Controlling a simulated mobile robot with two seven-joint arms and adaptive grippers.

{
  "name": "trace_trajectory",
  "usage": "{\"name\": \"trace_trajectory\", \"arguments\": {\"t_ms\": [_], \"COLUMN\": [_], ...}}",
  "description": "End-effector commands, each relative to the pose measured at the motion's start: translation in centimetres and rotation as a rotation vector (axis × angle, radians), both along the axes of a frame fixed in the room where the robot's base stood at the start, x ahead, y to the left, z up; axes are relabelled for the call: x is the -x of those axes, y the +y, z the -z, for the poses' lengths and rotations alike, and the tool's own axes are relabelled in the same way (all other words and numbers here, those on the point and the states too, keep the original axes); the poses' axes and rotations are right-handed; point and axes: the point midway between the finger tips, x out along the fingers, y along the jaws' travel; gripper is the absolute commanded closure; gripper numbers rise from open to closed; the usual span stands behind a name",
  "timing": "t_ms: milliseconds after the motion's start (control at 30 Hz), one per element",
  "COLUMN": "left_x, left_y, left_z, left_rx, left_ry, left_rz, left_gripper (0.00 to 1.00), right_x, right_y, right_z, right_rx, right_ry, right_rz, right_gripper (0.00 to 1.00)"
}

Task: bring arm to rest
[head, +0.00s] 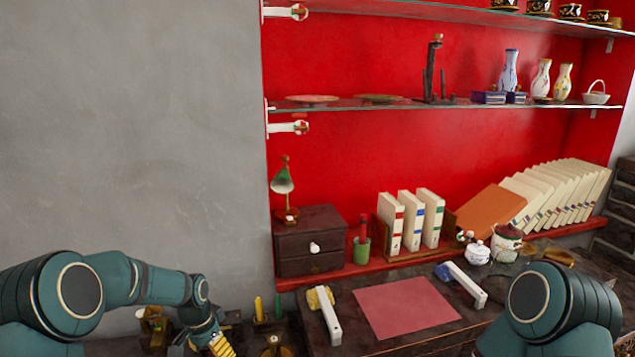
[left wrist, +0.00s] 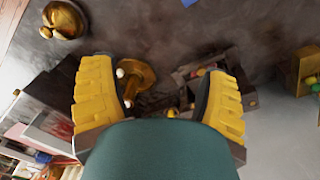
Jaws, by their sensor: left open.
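My left arm comes in from the left in the head view and bends down at the wrist. My left gripper (head: 218,347) is low in that view, partly cut off by the bottom edge. In the left wrist view its two yellow-padded fingers (left wrist: 160,92) are spread apart, with nothing held between them. A brass object with a round base (left wrist: 135,78) lies beyond the left finger, apart from it as far as I can tell. My right arm shows at the lower right of the head view, but its gripper is out of view.
Small green and yellow items (head: 259,308) stand right of the left gripper. Glass shelves (head: 370,104) hang above. The grey wall is bare.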

Motion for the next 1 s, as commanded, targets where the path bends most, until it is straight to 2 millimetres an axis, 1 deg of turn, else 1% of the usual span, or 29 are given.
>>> {"name": "trace_trajectory", "arguments": {"t_ms": [33,67,100,167,200,267,300,367,400,433,500,600,700,767,833,1000], "left_x": [1.2,1.9,3.0,4.9,6.4,9.0,10.9,13.8,15.7,17.1,20.1,23.4,25.4,26.0,26.3,26.3], "left_y": [-1.4,-2.2,-3.4,-5.2,-6.6,-8.5,-9.7,-11.4,-12.3,-12.9,-13.9,-14.8,-15.1,-15.2,-15.2,-15.2], "left_z": [1.6,2.5,3.8,5.6,6.8,8.6,9.6,10.8,11.4,11.7,12.2,12.4,12.3,12.3,12.3,12.2], "left_rx": [0.026,0.043,0.064,0.101,0.125,0.162,0.184,0.214,0.23,0.239,0.254,0.266,0.27,0.27,0.271,0.272], "left_ry": [0.006,0.004,0.005,0.006,0.008,0.014,0.019,0.026,0.032,0.037,0.045,0.052,0.056,0.055,0.053,0.052], "left_rz": [-0.02,-0.038,-0.061,-0.106,-0.143,-0.203,-0.249,-0.319,-0.366,-0.398,-0.47,-0.552,-0.602,-0.619,-0.628,-0.629], "left_gripper": [0.25,0.25,0.25,0.25,0.25,0.25,0.25,0.25,0.25,0.25,0.25,0.25,0.25,0.25,0.25,0.25], "right_x": [0.0,0.0,0.0,0.1,0.1,0.1,0.1,0.1,0.0,0.1,0.1,0.1,0.1,0.1,0.1,0.1], "right_y": [0.0,0.0,0.0,0.0,0.0,0.0,0.0,0.0,0.0,0.0,0.0,0.0,0.0,0.0,0.0,0.0], "right_z": [0.0,0.0,0.0,0.0,0.0,0.0,0.0,0.0,0.0,0.0,0.0,0.0,0.0,0.0,0.0,0.0], "right_rx": [0.0,0.0,0.0,0.0,0.0,0.0,0.0,0.0,0.0,0.0,0.0,0.0,0.0,0.0,0.0,0.0], "right_ry": [0.0,0.001,0.001,0.001,0.001,0.001,0.001,0.001,0.001,0.001,0.001,0.001,0.001,0.001,0.001,0.001], "right_rz": [0.0,0.0,0.0,0.0,0.0,0.0,0.0,0.0,0.0,0.0,0.0,0.0,0.0,0.0,0.0,0.0], "right_gripper": [0.65,0.65,0.65,0.65,0.65,0.65,0.65,0.65,0.65,0.65,0.65,0.65,0.65,0.65,0.65,0.65]}}
